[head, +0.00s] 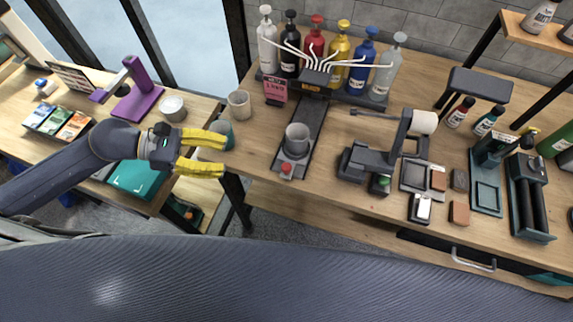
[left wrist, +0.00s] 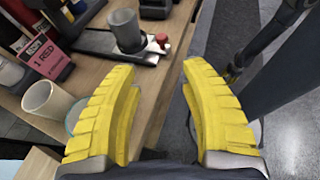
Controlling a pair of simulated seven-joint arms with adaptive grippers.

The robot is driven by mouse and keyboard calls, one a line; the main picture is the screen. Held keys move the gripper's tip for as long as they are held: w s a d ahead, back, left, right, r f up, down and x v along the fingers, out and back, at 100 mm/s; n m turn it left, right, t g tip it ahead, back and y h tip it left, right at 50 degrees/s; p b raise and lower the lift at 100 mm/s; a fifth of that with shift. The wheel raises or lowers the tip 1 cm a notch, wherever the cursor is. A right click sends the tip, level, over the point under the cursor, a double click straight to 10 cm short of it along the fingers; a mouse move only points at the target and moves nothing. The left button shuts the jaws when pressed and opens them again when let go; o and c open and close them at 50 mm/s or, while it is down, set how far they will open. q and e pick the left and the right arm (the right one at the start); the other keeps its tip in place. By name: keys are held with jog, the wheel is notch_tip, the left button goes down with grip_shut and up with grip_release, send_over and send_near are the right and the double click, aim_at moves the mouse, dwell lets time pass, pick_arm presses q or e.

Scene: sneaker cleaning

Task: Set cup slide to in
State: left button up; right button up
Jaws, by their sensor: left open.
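The cup slide is a dark rail (head: 308,122) running from the bottle dispenser toward the table's front edge. Its carriage sits at the front end of the rail and carries a grey cup (head: 297,139) with a red knob (head: 286,169) in front. The left wrist view also shows the grey cup (left wrist: 126,29) and the red knob (left wrist: 161,40) beyond the fingers. My left gripper (head: 225,155), with yellow fingers, is open and empty, left of the slide near the table's left end. It is apart from the knob. My right gripper is not in view.
A beige cup (head: 239,104) and a partly hidden teal cup (head: 222,131) stand near the left gripper. A pink sign (head: 275,90) stands left of the rail. Several coloured bottles line the back. A dark stand with a white roller (head: 424,122) is to the right.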

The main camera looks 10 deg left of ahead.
aim_at(289, 166)
pick_arm(q)
jog(key=x, duration=1.7)
jog(key=shift+d, duration=0.25)
jog(key=shift+c, duration=0.4)
jog(key=c, duration=0.8)
grip_shut()
jog(key=shift+r, duration=0.2)
